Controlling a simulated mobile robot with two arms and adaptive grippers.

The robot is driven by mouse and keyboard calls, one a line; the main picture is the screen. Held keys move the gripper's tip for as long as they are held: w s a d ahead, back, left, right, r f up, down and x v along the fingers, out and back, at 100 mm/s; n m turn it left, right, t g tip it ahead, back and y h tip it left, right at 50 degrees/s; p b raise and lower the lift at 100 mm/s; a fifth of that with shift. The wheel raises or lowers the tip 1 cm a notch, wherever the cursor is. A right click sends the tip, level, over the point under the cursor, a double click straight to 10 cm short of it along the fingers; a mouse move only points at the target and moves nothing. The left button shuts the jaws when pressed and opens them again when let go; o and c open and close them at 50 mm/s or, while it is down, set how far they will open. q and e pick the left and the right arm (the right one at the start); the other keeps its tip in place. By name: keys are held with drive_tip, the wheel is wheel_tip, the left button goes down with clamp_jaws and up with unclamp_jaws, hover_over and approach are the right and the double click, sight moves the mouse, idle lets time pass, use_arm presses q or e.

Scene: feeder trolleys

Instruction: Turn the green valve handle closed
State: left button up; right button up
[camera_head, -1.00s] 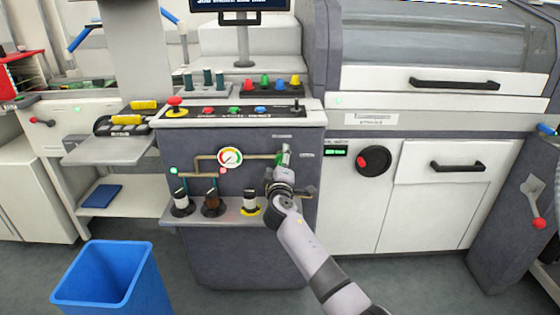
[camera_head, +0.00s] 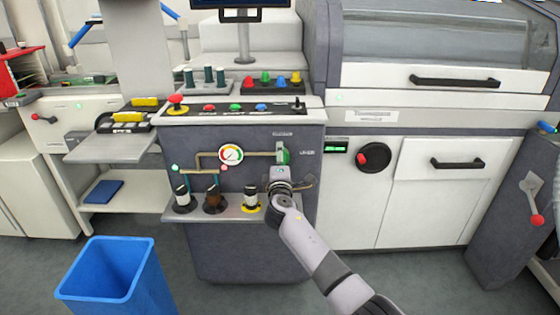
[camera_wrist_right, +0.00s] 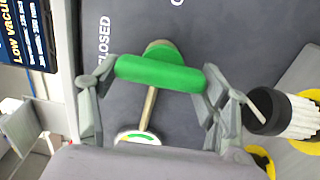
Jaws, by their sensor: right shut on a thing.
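The green valve handle (camera_head: 284,155) is on the grey panel front, at the right end of a brass pipe. In the head view it stands about upright, below a small label. In the right wrist view the green bar (camera_wrist_right: 160,73) lies across the pipe, one end towards the "CLOSED" lettering (camera_wrist_right: 105,42). My right gripper (camera_head: 282,172) is at the handle. In the right wrist view its fingers (camera_wrist_right: 160,85) are at the two ends of the bar, shut on it. My left gripper is not in view.
A pressure gauge (camera_head: 230,154) sits on the pipe to the left. Several knobs, including a yellow-based one (camera_head: 250,197), stand on the ledge below the pipe. A red-and-black dial (camera_head: 373,157) is to the right. A blue bin (camera_head: 112,270) stands on the floor at left.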

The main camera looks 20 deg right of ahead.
drive_tip(key=shift+f, duration=0.1)
drive_tip(key=o, duration=1.1)
drive_tip(key=shift+o, duration=0.3)
drive_tip(key=v, duration=1.2)
